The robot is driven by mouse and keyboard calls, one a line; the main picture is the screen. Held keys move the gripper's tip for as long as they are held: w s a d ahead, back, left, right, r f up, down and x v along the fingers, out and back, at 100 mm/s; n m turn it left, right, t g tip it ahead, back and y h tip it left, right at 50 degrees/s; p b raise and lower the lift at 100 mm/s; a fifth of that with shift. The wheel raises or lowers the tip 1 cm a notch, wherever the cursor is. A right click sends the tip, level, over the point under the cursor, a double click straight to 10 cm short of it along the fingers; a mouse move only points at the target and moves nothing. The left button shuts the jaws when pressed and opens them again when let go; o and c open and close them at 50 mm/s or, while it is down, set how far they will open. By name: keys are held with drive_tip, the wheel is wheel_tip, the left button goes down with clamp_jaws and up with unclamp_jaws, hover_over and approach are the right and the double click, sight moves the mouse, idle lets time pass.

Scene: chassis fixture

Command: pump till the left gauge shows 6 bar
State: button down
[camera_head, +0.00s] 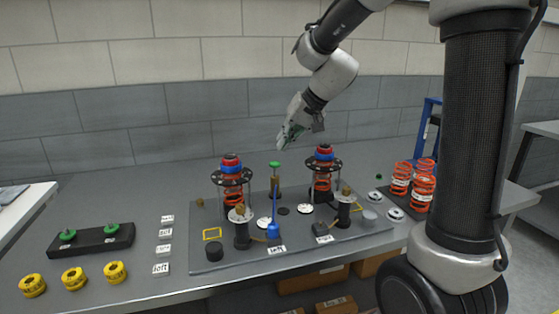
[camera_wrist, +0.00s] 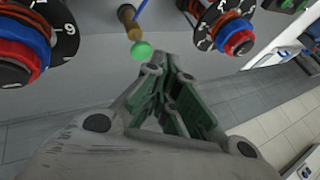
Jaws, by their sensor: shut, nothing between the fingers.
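Two spring struts stand on the grey fixture plate (camera_head: 220,271), each with an orange coil, a red and blue top and a black disc with white marks. The left disc (camera_head: 232,179) also shows in the wrist view (camera_wrist: 66,38), where a numeral like 9 or 6 is visible; no pointer reading can be made out. The right disc (camera_head: 323,165) stands beyond the pump. A brass post with a green knob (camera_head: 275,164) stands between them; the knob also shows in the wrist view (camera_wrist: 141,50). My gripper (camera_head: 284,142) is shut and empty, above and apart from the knob.
A blue lever (camera_head: 275,215) rises in front of the post. Two black posts with pale discs stand at the plate's front. Yellow rings (camera_head: 74,278), a black tray (camera_head: 90,241) and white labels lie left. Spare orange springs (camera_head: 424,190) stand right.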

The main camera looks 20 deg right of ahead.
wheel_tip(320, 180, up, 4)
drive_tip(key=t, duration=0.2)
hover_over(277, 162)
drive_tip(key=shift+w+d+r+y, duration=0.1)
drive_tip(key=shift+w+r+y, duration=0.1)
drive_tip(key=shift+y, duration=0.1)
drive_tip(key=shift+f, duration=0.15)
drive_tip(key=shift+f, duration=4.35)
drive_tip(key=shift+f, duration=0.4)
